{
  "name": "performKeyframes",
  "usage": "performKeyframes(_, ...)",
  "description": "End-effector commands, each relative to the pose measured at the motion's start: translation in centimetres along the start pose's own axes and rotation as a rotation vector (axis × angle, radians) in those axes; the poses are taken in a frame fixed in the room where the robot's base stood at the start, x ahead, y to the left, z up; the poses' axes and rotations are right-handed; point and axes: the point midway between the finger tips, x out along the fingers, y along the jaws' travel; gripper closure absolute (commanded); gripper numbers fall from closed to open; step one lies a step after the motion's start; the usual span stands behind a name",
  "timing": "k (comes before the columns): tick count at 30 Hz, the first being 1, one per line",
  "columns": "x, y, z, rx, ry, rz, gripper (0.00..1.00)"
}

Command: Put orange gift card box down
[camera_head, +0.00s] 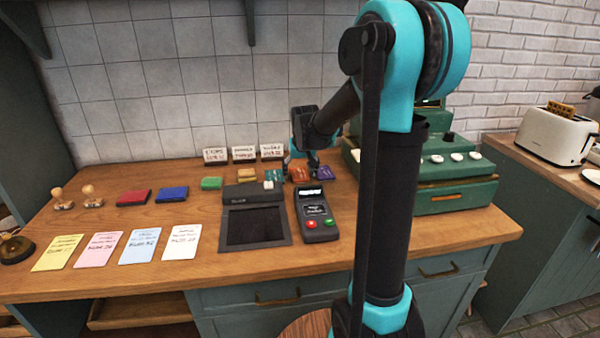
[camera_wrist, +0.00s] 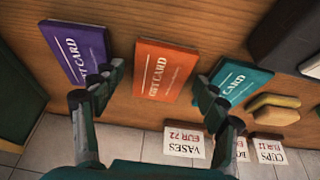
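The orange gift card box (camera_wrist: 165,72) lies flat on the wooden counter in the wrist view, between a purple gift card box (camera_wrist: 77,50) and a teal gift card box (camera_wrist: 238,82). My gripper (camera_wrist: 159,80) is open, with one finger on each side of the orange box. A gap shows at the left finger; the right fingertip looks close to the box's edge, and I cannot tell if it touches. In the head view the orange box (camera_head: 299,174) is at the back of the counter, and my gripper (camera_head: 313,168) is just beside it, partly hidden.
Price signs (camera_head: 244,154) stand behind the boxes. A card terminal (camera_head: 316,215) and a black tray (camera_head: 254,226) are in front. A green cash register (camera_head: 430,170) is to the right. Bare counter (camera_head: 110,216) shows at the left.

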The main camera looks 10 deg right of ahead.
Motion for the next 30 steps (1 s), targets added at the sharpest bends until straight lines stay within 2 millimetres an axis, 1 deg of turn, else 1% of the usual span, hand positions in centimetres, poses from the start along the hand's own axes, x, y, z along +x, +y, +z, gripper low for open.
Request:
performKeyframes(7,-0.1,0.0,0.0,0.0,0.0,0.0,0.27)
performKeyframes(11,-0.9,0.0,-0.1,0.0,0.0,0.0,0.27)
performKeyframes(14,-2.3,0.0,-0.1,0.0,0.0,0.0,0.27)
performKeyframes(24,-9.1,0.0,-0.1,0.0,0.0,0.0,0.27)
performKeyframes(27,-10.6,0.0,-0.1,0.0,0.0,0.0,0.27)
performKeyframes(30,-11.6,0.0,-0.1,0.0,0.0,0.0,0.27)
